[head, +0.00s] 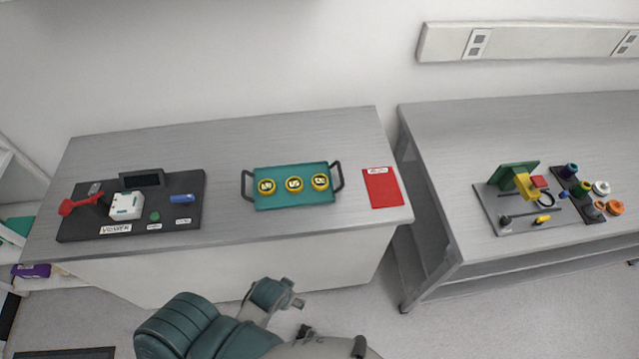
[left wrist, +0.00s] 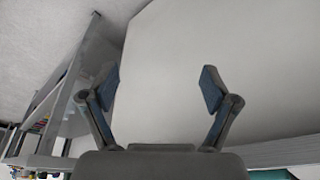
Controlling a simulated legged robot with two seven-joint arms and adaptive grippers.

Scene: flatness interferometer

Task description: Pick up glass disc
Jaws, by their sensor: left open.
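Three round yellow-rimmed pieces with dark markings stand in a row on a teal tray (head: 295,203) on the left bench: a left one (head: 267,186), a middle one (head: 294,184) and a right one (head: 320,182). I cannot tell which, if any, holds or is the glass disc. My left gripper (left wrist: 160,88) is open and empty in the left wrist view, with its two fingers wide apart before a plain pale surface. No disc shows between them. In the head view I cannot make out its fingertips. My right gripper does not show.
A black board (head: 80,228) with a white device (head: 127,205) and a red tool (head: 80,203) lies left of the tray. A red sheet (head: 382,188) lies right. The second bench (head: 450,130), across a gap, bears a grey plate with a green stand (head: 514,172).

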